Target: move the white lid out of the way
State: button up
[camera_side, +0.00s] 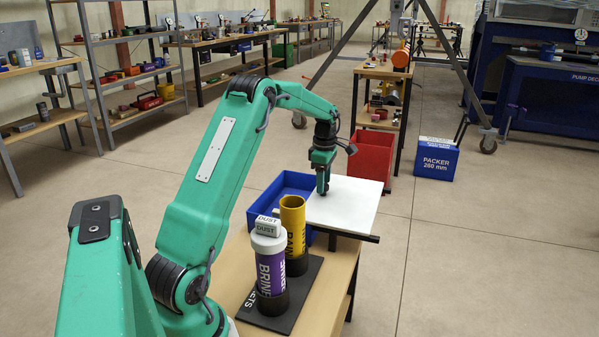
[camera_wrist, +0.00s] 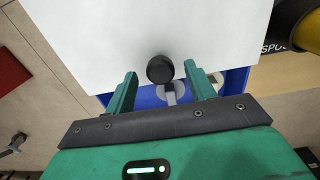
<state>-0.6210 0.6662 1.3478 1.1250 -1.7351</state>
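The white lid (camera_side: 345,207) is a flat square plate lying beside and partly over the blue bin (camera_side: 282,190), at the far right end of the bench. In the wrist view the lid (camera_wrist: 175,25) fills the upper middle, with a round black knob (camera_wrist: 160,69) near its lower edge. My gripper (camera_side: 323,190) points down over the lid. In the wrist view its two fingers (camera_wrist: 161,72) are apart, one on each side of the knob, with visible gaps. In the side view the knob is hidden by the gripper.
A red bin (camera_side: 371,155) and a blue PACKER box (camera_side: 436,160) are on the floor beyond. Floor to the right is clear.

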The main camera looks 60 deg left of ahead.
jog(key=shift+r, duration=0.15)
jog(key=shift+r, duration=3.3)
jog(key=shift+d, duration=0.1)
jog(key=shift+d+r, duration=0.2)
jog(key=shift+r, duration=0.05)
jog(key=s+d+r+m+t, duration=0.1)
jog(key=s+d+r+m, duration=0.1)
jog(key=d+r+m, duration=0.3)
jog(key=s+d+r+m+t, duration=0.1)
jog(key=s+d+m, duration=0.15)
jog(key=d, duration=0.45)
jog(key=s+d+r+m, duration=0.2)
jog(key=d+r+m, duration=0.1)
jog(key=d+m, duration=0.25)
jog(key=s+d+f+m+t, duration=0.3)
jog(key=s+d+m, duration=1.1)
jog(key=s, duration=0.2)
jog(key=shift+f+t, duration=0.2)
jog(key=shift+t, duration=0.1)
